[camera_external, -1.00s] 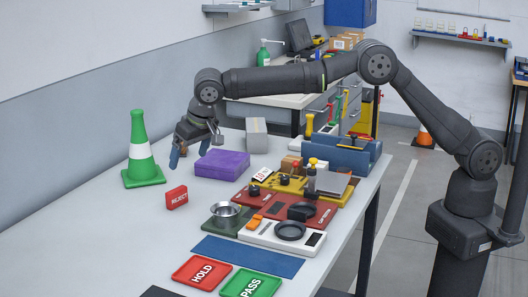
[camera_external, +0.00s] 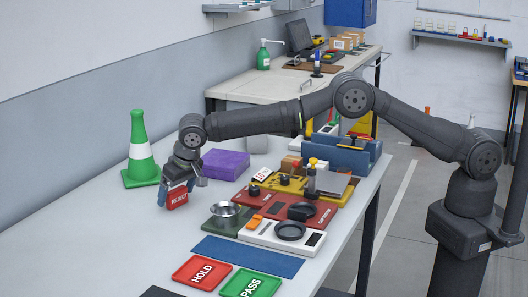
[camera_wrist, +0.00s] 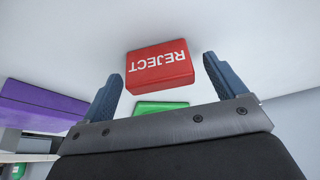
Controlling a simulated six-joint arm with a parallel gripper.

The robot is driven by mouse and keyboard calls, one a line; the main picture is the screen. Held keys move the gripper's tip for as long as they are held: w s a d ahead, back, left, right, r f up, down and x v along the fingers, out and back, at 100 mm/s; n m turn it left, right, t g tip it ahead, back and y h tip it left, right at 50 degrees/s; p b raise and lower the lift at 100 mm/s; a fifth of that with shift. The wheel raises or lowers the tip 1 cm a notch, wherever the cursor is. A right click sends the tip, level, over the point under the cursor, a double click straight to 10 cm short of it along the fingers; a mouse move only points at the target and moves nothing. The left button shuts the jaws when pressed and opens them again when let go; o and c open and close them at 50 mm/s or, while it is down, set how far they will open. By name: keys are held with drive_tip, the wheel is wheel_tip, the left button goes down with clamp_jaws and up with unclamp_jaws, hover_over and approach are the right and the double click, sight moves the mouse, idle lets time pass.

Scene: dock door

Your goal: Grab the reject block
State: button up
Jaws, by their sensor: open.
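The reject block (camera_external: 177,200) is a small red block with white REJECT lettering, on the white table beside the green cone. In the wrist view the reject block (camera_wrist: 159,66) lies beyond my fingertips, between their lines, with its lettering upside down. My gripper (camera_external: 176,193) is right at the block in the external view, its blue fingers on either side of it. In the wrist view my gripper (camera_wrist: 160,68) is open, with a gap between each finger and the block.
A green cone (camera_external: 140,153) with a white band stands close behind left. A purple block (camera_external: 226,164) lies to the right. The table's left front is clear.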

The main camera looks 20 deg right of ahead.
drive_tip(key=shift+f, duration=0.15)
drive_tip(key=c, duration=1.1)
drive_tip(key=shift+o, duration=0.2)
